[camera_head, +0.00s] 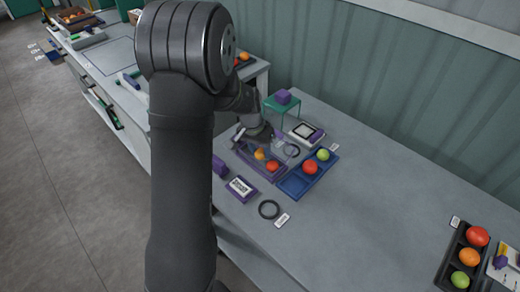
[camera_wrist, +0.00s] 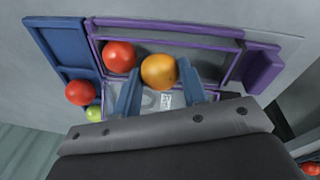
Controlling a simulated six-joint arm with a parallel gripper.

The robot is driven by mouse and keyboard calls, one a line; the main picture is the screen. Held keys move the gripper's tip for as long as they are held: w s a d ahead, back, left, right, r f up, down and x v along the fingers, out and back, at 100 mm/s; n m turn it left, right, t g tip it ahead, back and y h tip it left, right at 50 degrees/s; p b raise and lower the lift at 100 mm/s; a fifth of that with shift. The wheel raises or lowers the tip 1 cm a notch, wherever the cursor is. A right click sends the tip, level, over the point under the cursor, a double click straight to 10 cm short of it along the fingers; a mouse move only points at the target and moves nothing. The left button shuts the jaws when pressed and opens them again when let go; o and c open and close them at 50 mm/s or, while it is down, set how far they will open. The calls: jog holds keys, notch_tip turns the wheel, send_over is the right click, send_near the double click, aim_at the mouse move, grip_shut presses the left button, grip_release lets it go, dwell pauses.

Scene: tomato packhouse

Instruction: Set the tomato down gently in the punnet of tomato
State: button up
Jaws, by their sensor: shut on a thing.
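My gripper (camera_wrist: 158,88) is shut on an orange tomato (camera_wrist: 158,71), which sits between its two blue-grey fingers. The tomato also shows in the head view (camera_head: 260,154), under my wrist. The purple-rimmed punnet (camera_wrist: 170,27) lies below the gripper, and the held tomato is over its inside; whether it touches the floor I cannot tell. A red tomato (camera_wrist: 119,57) lies in the punnet close beside the held one. In the head view the punnet (camera_head: 246,165) is partly hidden by my arm.
A blue tray (camera_head: 293,183) with a red tomato (camera_head: 310,167) and a green tomato (camera_head: 323,155) stands right beside the punnet. The bench's middle right is clear.

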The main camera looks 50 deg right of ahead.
jog(key=o, duration=0.8)
jog(key=c, duration=0.3)
jog(key=shift+r, duration=3)
jog(key=shift+f, duration=2.55)
jog(key=shift+f, duration=0.1)
